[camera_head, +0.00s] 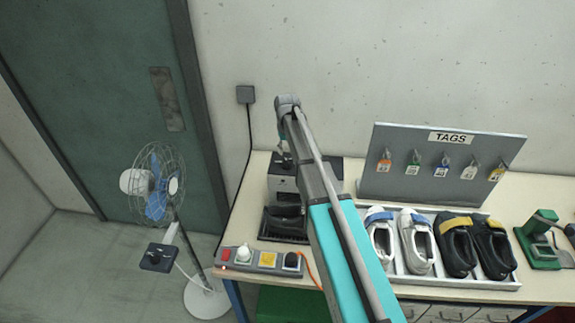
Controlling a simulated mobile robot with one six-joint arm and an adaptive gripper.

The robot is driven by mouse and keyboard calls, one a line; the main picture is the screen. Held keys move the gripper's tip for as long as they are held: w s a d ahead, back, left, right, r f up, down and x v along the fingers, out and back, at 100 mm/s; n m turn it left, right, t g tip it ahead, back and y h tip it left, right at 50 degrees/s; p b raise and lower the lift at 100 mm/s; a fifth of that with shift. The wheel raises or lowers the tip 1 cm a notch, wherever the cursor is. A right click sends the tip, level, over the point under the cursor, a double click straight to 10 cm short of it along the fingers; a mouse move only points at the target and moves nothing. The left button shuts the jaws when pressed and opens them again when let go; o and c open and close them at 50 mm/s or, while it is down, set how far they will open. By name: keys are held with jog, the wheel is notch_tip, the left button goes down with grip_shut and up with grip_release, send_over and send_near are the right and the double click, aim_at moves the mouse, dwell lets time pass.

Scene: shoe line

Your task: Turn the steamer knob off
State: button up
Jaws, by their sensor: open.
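The steamer (283,184) looks like a small metal and black box at the back left of the workbench, partly covered by my arm. Its knob cannot be made out. My gripper (285,158) hangs below my wrist, just above and in front of the steamer. It is open and small in the view, with its fingertips hard to see. I cannot tell whether it touches the steamer. A dark shoe (285,219) sits on a black tray right in front of the steamer.
A power strip (266,261) with plugs lies at the bench's front left edge. Shoes stand in a white tray (407,279) right of my arm, before a grey TAGS board (395,160). A fan (154,185) stands on the floor at left.

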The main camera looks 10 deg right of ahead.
aim_at(287, 161)
jog(key=shift+f+b, duration=2.55)
jog(key=shift+f, duration=0.35)
grip_shut()
